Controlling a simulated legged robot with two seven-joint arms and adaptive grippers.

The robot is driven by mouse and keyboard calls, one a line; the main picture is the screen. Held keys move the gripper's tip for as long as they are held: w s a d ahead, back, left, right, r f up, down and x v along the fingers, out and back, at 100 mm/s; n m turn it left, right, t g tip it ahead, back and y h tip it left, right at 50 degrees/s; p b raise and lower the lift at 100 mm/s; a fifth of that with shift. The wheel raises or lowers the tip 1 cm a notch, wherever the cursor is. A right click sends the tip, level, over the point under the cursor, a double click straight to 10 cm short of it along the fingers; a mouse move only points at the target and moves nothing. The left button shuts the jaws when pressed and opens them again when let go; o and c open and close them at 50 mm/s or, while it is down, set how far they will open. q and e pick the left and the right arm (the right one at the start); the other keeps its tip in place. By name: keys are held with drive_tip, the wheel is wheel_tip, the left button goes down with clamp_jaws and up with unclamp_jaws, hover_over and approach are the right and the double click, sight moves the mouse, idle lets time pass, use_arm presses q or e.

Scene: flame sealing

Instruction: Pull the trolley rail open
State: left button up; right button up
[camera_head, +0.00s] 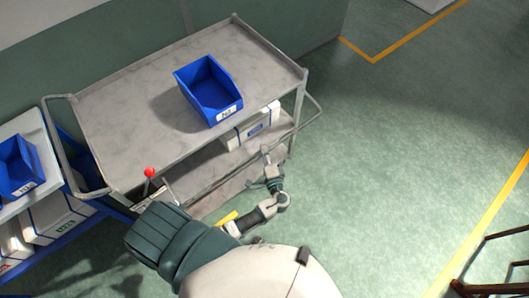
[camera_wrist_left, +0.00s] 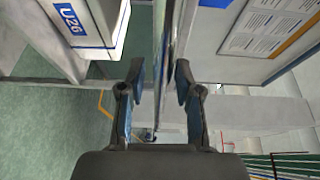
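The grey trolley (camera_head: 130,100) stands in the middle of the head view, with an upper and a lower shelf. Its thin rail (camera_head: 295,130) runs along the near side and bends round the right end. My left gripper (camera_head: 266,158) is at this near side, by the rail. In the left wrist view, the two fingertips of my left gripper (camera_wrist_left: 160,75) are apart, with a narrow upright grey bar (camera_wrist_left: 161,45) between them. The bar looks like the rail. I cannot tell whether either finger touches it. My right gripper is not in view.
A blue bin (camera_head: 208,90) sits on the top shelf, and a white box (camera_head: 250,127) on the lower shelf. A red ball knob (camera_head: 150,172) stands near the trolley's left corner. A rack with another blue bin (camera_head: 18,168) is at the left.

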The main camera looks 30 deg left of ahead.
use_arm(q)
clamp_jaws()
wheel_tip(320, 180, up, 3)
drive_tip(key=p, duration=0.2)
drive_tip(key=n+g+h+p, duration=0.1)
drive_tip(key=p, duration=0.2)
drive_tip(key=shift+d+r+g+h+p, duration=0.1)
drive_tip(key=shift+r+g+h+p, duration=0.1)
drive_tip(key=shift+g+h+p, duration=0.15)
drive_tip(key=shift+f, duration=0.15)
drive_tip(key=shift+o, duration=1.9)
unclamp_jaws()
drive_tip(key=v, duration=1.2)
